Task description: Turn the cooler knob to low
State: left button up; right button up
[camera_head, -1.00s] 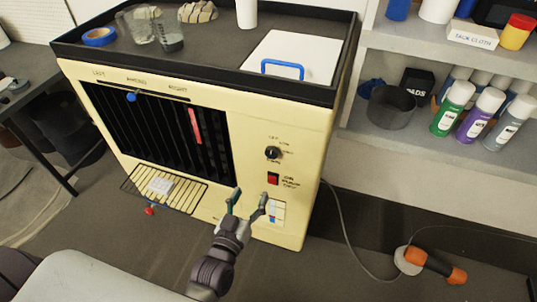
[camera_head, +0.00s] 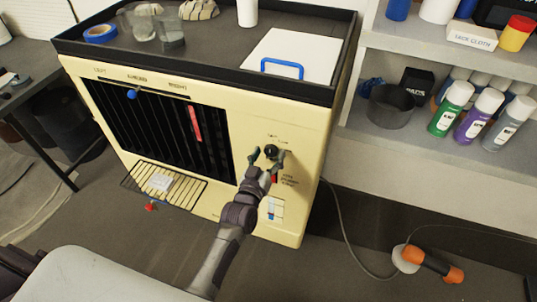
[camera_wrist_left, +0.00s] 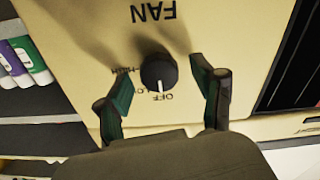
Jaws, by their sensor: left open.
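The cooler (camera_head: 300,135) is a cream box with a black louvred grille on its front. Its knob (camera_head: 271,151) is black and round, on the right part of the front panel. In the left wrist view the knob (camera_wrist_left: 159,72) has a white pointer mark, and labels OFF, LO and HIGH show around it, with FAN upside down. My left gripper (camera_head: 267,156) is open in front of the knob. In the wrist view its two fingertips (camera_wrist_left: 162,85) are on either side of the knob, with gaps between. I cannot tell the exact depth. My right gripper is not in view.
A red switch (camera_head: 274,178) sits just below the knob, near my gripper. The cooler's top tray (camera_head: 215,62) holds tape, cups and a white board. A shelf (camera_head: 450,150) with spray cans stands at right. A cable and an orange-handled tool (camera_head: 432,264) lie on the floor.

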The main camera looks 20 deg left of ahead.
pick_arm(q)
jog(key=shift+c, duration=0.3)
jog(key=c, duration=1.1)
